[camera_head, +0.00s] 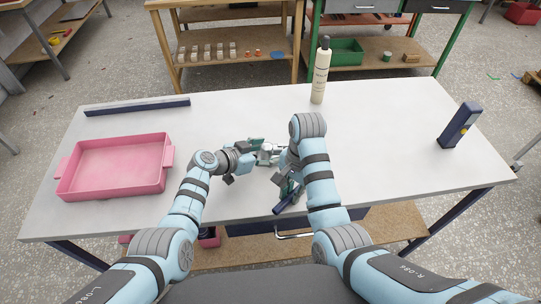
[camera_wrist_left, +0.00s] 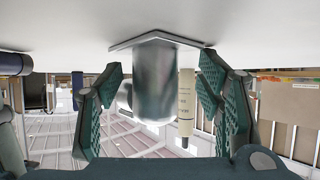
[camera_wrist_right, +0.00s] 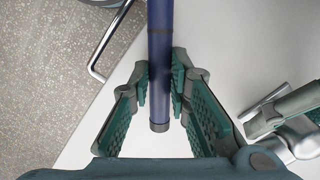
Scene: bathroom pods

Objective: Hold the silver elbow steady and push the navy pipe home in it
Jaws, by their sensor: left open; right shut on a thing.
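The silver elbow (camera_head: 266,153) stands on the white table near its front middle. In the left wrist view the elbow (camera_wrist_left: 154,85) shows upside down, on a flat plate against the table. My left gripper (camera_head: 259,151) is open, with a finger on each side of the elbow and gaps between. My right gripper (camera_head: 288,187) is shut on the navy pipe (camera_head: 283,206) near the table's front edge. In the right wrist view the pipe (camera_wrist_right: 160,60) runs between the fingers, its dark end toward the camera. The elbow is at that view's right edge, apart from the pipe.
A pink tray (camera_head: 115,168) stands at the left, with a dark bar (camera_head: 137,106) behind it. A cream bottle (camera_head: 320,72) stands at the back edge. A navy block (camera_head: 459,125) stands at the right.

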